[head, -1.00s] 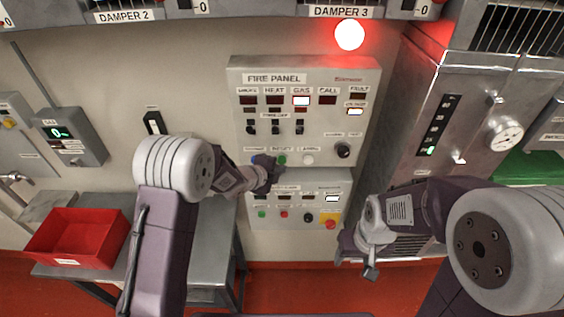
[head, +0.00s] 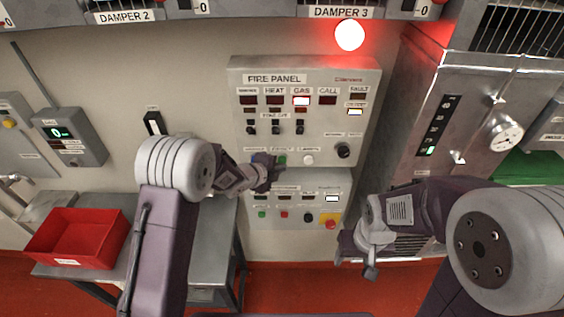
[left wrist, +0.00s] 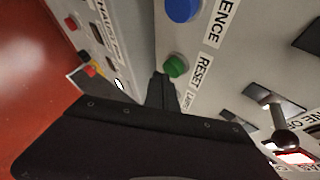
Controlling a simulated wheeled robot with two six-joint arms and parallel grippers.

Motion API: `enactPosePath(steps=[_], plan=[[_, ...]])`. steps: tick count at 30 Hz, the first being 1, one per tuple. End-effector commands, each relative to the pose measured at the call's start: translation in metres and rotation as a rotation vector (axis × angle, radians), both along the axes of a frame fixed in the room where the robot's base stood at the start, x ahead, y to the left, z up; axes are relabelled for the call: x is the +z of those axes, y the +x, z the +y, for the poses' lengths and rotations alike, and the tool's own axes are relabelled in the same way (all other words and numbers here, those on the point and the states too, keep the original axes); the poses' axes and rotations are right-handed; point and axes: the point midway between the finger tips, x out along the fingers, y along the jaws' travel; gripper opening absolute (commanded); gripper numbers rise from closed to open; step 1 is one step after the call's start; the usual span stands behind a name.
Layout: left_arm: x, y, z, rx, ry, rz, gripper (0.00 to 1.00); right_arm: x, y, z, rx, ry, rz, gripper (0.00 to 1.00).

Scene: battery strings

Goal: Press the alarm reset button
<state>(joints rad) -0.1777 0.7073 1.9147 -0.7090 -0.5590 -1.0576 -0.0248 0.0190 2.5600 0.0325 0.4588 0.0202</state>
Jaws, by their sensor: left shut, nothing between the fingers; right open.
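The fire panel (head: 305,110) is a grey box on the wall. Its green button (left wrist: 176,66), labelled RESET, sits beside a blue button (left wrist: 182,8) whose label ends in "ENCE". The green button (head: 282,160) also shows in the head view, just right of my left fingertips. My left gripper (head: 270,165) is shut and empty at the panel's lower edge. In the left wrist view its dark fingertips (left wrist: 160,85) are close beside the green button; I cannot tell whether they touch. My right gripper (head: 370,268) is open and empty, low and right of the panel.
A second panel (head: 300,208) with small buttons and a red knob on yellow sits just below. A red beacon (head: 349,35) glows above. A metal cabinet (head: 470,100) stands at right. A red bin (head: 78,238) is on the bench at left.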

Motion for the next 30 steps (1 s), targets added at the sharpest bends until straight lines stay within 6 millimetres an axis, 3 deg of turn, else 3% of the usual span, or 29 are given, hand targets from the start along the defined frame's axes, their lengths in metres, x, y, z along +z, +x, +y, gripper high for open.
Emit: enactPosePath(steps=[30], plan=[[0.0001,0.0087,0.0001,0.0,0.0,0.0,0.0,0.0038,0.0,0.0,0.0,0.0,0.0,0.58]])
